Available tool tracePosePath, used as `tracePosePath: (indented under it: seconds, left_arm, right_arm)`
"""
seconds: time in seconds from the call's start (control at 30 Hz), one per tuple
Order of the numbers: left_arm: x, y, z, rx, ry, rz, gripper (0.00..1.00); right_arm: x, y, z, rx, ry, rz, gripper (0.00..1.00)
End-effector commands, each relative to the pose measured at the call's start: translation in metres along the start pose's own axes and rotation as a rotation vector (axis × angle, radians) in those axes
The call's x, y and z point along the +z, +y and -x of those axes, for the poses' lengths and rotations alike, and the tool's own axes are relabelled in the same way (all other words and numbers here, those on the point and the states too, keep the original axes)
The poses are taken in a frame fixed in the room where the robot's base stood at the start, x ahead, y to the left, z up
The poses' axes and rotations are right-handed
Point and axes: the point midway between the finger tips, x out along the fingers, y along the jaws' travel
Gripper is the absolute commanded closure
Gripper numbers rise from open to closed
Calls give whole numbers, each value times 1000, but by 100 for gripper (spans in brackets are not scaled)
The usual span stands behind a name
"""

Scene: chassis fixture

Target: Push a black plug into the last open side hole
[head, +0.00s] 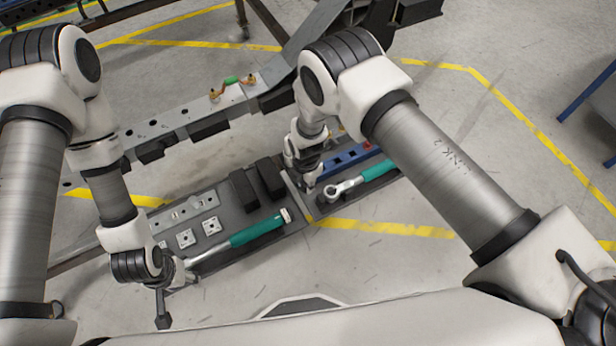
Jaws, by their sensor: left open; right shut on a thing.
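The grey chassis rail (165,125) runs diagonally across the upper left, with several dark holes in its top face. I cannot make out its side holes or any loose black plug. My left gripper (177,298) is open at the near left, by the shaft end of a teal-handled tool, and looks empty.
A dark tray (224,212) holds a teal-handled tool (256,230), small metal plates (186,238) and two black blocks (243,191). A teal-handled ratchet (376,171) lies to the right. Black blocks (210,127) line the rail's near side.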

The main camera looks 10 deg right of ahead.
Motion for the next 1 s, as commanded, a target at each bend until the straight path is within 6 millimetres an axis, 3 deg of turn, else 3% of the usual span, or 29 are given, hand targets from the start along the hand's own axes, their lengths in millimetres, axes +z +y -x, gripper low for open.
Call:
tracePosePath:
  seconds: [0.17,1.0]
  left_arm:
    - [0,0,1,0,0,0,48]
    - [0,0,56,0,0,0,48]
  right_arm:
    - [0,0,1,0,0,1,92]
    - [0,0,50,-2,0,1,92]
